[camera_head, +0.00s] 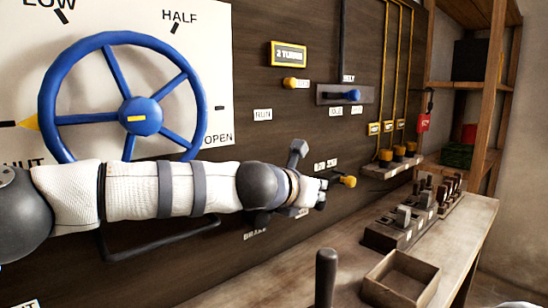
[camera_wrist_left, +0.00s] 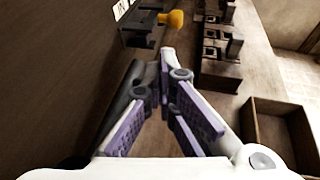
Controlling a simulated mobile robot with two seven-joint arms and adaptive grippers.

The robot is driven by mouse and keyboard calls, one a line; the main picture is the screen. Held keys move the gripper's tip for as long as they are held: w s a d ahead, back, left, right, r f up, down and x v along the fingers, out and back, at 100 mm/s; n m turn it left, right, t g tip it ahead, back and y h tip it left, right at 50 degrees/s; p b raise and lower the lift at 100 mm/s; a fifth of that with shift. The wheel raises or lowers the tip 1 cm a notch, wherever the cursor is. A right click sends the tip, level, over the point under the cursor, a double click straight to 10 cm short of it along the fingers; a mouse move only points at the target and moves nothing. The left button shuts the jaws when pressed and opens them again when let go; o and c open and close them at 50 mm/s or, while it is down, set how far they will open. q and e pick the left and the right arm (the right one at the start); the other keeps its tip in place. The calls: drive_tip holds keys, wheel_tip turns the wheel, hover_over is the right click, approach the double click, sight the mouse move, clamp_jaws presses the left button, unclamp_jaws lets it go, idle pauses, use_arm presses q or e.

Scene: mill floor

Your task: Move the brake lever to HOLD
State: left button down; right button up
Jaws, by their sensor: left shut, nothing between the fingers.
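A BRAKE label (camera_head: 255,234) is on the dark wall panel, below my left forearm. I cannot tell for certain which part is the brake lever; the panel right above this label is partly hidden by my left arm. A yellow-knobbed lever (camera_head: 348,181) sticks out of the panel just beyond my left gripper (camera_head: 322,192). The yellow knob (camera_wrist_left: 171,18) also shows at the top of the left wrist view, past the fingertips and apart from them. My left gripper (camera_wrist_left: 164,62) is shut and empty, its fingers meeting at the tips. My right gripper is out of view.
A blue handwheel (camera_head: 138,116) is behind my left arm. A blue-knobbed lever (camera_head: 352,95) is higher on the panel. The bench holds an upright dark handle (camera_head: 325,275), an open wooden box (camera_head: 375,285) and several small levers (camera_head: 405,218). Shelves (camera_head: 470,84) stand at right.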

use_arm(q)
drive_tip(key=shift+f, duration=0.35)
drive_tip(key=shift+s+r, duration=0.1)
drive_tip(key=s+r+p, duration=0.1)
drive_tip(key=s+r, duration=0.1)
drive_tip(key=r, duration=0.4)
drive_tip(key=s+r+p, duration=0.1)
drive_tip(key=s+r, duration=0.1)
drive_tip(key=r, duration=0.5)
drive_tip(key=shift+s+r, duration=0.2)
drive_tip(key=shift+s, duration=0.05)
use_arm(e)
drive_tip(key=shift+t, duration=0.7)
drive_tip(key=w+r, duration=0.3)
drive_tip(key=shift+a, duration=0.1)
